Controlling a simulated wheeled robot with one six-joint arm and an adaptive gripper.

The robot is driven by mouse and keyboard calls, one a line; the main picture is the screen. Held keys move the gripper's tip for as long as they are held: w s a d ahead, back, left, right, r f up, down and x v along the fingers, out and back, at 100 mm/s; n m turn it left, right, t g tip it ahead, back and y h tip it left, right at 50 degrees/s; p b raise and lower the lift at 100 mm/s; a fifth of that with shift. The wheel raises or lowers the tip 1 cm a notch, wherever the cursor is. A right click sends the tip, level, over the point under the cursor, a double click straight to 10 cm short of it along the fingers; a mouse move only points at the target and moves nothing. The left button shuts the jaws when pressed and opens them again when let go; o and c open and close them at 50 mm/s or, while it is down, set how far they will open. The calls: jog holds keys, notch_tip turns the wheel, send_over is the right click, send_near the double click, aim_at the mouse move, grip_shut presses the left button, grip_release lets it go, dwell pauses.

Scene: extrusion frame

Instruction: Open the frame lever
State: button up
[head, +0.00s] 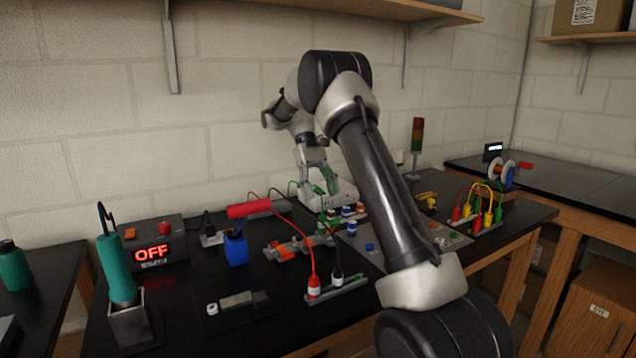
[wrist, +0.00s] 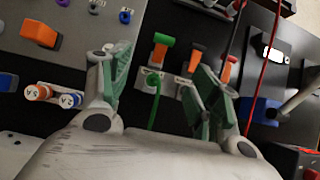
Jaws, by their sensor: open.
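In the wrist view a row of small grey lever connectors lies below my gripper. One has a green lever (wrist: 163,41) with a green wire at its body; to its right are an orange lever (wrist: 195,58) and a red-orange lever (wrist: 228,68). I cannot read which label names the frame. My gripper (wrist: 164,78) is open and empty, its green-padded fingers on either side of the green and orange levers in the picture. I cannot tell its height above them. In the head view my gripper (head: 322,182) hangs over the back middle of the black bench.
Orange- and blue-capped terminals (wrist: 55,96) sit left of my gripper. A red wire (wrist: 262,70) runs at its right, near a blue block (wrist: 258,109).

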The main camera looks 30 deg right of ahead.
aim_at(321, 216)
jog(key=shift+v, duration=1.7)
jog(key=shift+t, duration=0.9)
jog(key=f, duration=0.3)
jog(key=s+f, duration=0.1)
jog(key=f, duration=0.2)
jog(key=shift+s+a+f, duration=0.1)
jog(key=shift+s+a, duration=0.05)
jog(key=shift+a, duration=0.05)
jog(key=s+a+r+t, duration=0.1)
jog(key=s+r+t, duration=0.2)
jog(key=s, duration=0.8)
jog(key=s+a+r+t, duration=0.1)
jog(key=s+r+t, duration=0.2)
jog(key=s, duration=0.8)
jog(key=s+a+r+t, duration=0.2)
jog(key=s+r+t, duration=0.1)
jog(key=s, duration=0.8)
jog(key=shift+s+r+t, duration=0.25)
jog(key=shift+r+t, duration=0.05)
jog(key=shift+r, duration=0.2)
